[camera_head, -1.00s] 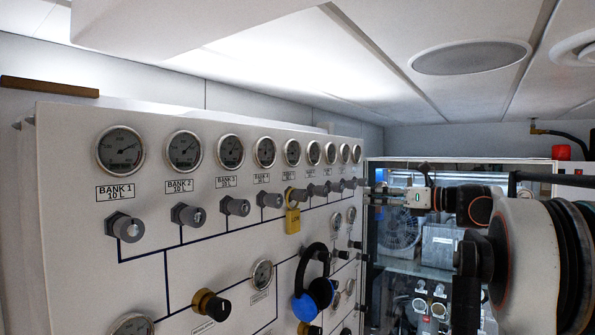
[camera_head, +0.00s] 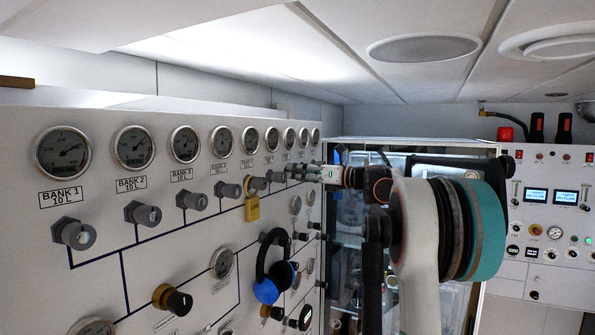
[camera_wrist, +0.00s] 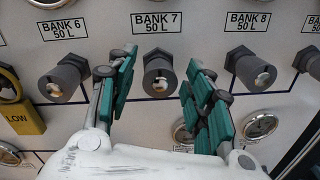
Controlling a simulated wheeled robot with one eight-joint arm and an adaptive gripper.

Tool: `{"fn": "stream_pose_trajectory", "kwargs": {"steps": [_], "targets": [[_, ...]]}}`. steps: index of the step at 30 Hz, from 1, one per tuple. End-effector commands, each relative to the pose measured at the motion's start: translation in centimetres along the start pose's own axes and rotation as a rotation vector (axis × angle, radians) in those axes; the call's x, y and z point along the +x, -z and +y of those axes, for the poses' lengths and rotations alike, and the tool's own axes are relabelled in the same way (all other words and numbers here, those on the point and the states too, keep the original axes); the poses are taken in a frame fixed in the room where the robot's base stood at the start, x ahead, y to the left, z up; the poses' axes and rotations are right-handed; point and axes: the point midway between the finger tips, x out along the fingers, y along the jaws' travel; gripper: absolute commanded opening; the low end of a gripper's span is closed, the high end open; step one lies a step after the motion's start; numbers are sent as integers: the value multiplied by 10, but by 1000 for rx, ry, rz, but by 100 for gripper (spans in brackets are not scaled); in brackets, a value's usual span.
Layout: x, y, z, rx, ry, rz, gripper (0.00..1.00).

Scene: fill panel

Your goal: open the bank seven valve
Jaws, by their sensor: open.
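The bank seven valve (camera_wrist: 160,76) is a dark grey knob with a brass-coloured centre, under the "BANK 7 50 L" label (camera_wrist: 156,23) in the wrist view. My gripper (camera_wrist: 152,84) is open, its green-padded fingers to the left and right of this valve. I cannot tell whether a finger touches it. In the head view my gripper (camera_head: 303,172) reaches the far end of the valve row and hides the valves there.
The bank 6 valve (camera_wrist: 60,80) and bank 8 valve (camera_wrist: 252,72) flank the fingers closely. A yellow padlock (camera_head: 252,208) hangs on the row. Blue-and-black ear defenders (camera_head: 273,270) hang lower on the panel. A glass-fronted cabinet (camera_head: 345,215) stands beyond.

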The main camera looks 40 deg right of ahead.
Motion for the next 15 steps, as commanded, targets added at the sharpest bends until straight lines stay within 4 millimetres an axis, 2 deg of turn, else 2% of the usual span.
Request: {"fn": "stream_pose_trajectory", "kwargs": {"steps": [4,12,13,15], "targets": [[8,0,0,0,1,0,47],[9,0,0,0,1,0,47],[9,0,0,0,1,0,45],[9,0,0,0,1,0,29]]}}
